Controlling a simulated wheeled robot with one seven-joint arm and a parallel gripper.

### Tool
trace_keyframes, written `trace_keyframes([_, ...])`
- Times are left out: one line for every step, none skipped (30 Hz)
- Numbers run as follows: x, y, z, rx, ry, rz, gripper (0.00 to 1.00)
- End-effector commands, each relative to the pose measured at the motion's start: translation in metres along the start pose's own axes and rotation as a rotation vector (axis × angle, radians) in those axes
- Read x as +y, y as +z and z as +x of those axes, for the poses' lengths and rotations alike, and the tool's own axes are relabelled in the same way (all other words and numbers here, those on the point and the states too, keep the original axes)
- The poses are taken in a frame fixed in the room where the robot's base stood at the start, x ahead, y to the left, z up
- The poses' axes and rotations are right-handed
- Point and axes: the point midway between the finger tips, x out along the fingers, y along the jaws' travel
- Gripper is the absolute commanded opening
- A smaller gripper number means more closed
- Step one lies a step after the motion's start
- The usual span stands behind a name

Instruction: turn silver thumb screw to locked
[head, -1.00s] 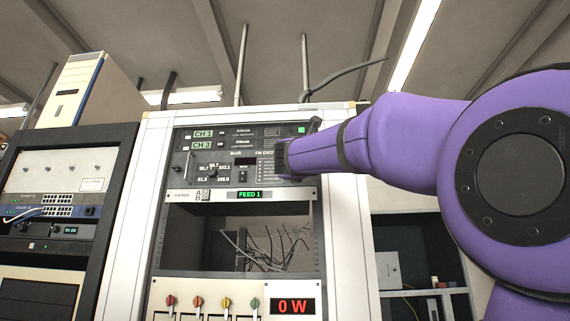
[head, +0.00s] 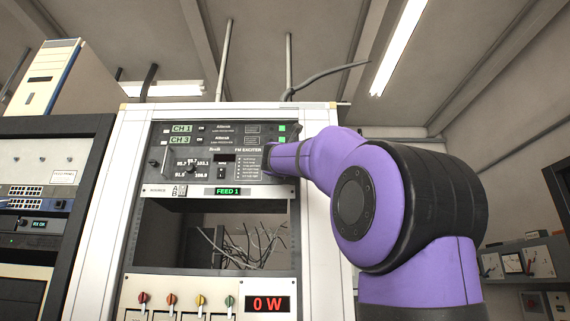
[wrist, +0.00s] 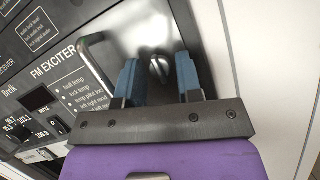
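The silver thumb screw (wrist: 159,69) shows in the wrist view as a small slotted round head on the dark front panel of the FM exciter (wrist: 60,70). My gripper (wrist: 156,76) is open, with one blue finger on each side of the screw as seen in this view. I see a gap on both sides of it, and the depth between fingertips and panel is hard to judge. In the head view, my arm reaches to the right end of the FM exciter (head: 232,160). There the arm hides the screw and the fingers.
A metal handle (wrist: 88,42) stands out from the panel left of my fingers. The light rack frame (head: 318,240) runs along the right.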

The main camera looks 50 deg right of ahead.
Motion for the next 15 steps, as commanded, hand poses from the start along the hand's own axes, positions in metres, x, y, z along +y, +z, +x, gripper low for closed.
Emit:
trace_keyframes([0.0, -0.0001, 0.0002, 0.0, 0.0, 0.0, 0.33])
trace_keyframes([0.0, -0.0002, 0.0002, 0.0, 0.0, 0.0, 0.33])
trace_keyframes([0.0, -0.0002, 0.0001, 0.0, 0.0, 0.0, 0.33])
trace_keyframes([0.0, -0.0002, 0.0001, 0.0, 0.0, 0.0, 0.33])
trace_keyframes([0.0, -0.0002, 0.0, 0.0, 0.0, 0.0, 0.33])
trace_keyframes([0.0, -0.0002, 0.0, 0.0, 0.0, 0.0, 0.29])
trace_keyframes([0.0, -0.0002, 0.0, 0.0, 0.0, 0.0, 0.22])
trace_keyframes([0.0, -0.0002, -0.0001, 0.0, 0.0, 0.0, 0.15])
trace_keyframes([0.0, -0.0002, -0.0001, 0.001, 0.0, 0.0, 0.06])
trace_keyframes([0.0, -0.0003, -0.0001, 0.001, 0.0, 0.0, 0.0])
trace_keyframes([0.0, -0.0003, -0.0001, 0.001, 0.0, 0.0, 0.0])
trace_keyframes([0.0, -0.0003, -0.0001, 0.001, 0.0, 0.0, 0.0])
trace_keyframes([0.0, -0.0003, -0.0001, 0.001, 0.0, 0.001, 0.0])
trace_keyframes([0.0, -0.0003, -0.0001, 0.001, -0.001, 0.001, 0.0])
trace_keyframes([0.0, -0.0004, -0.0001, 0.001, -0.002, 0.003, 0.0])
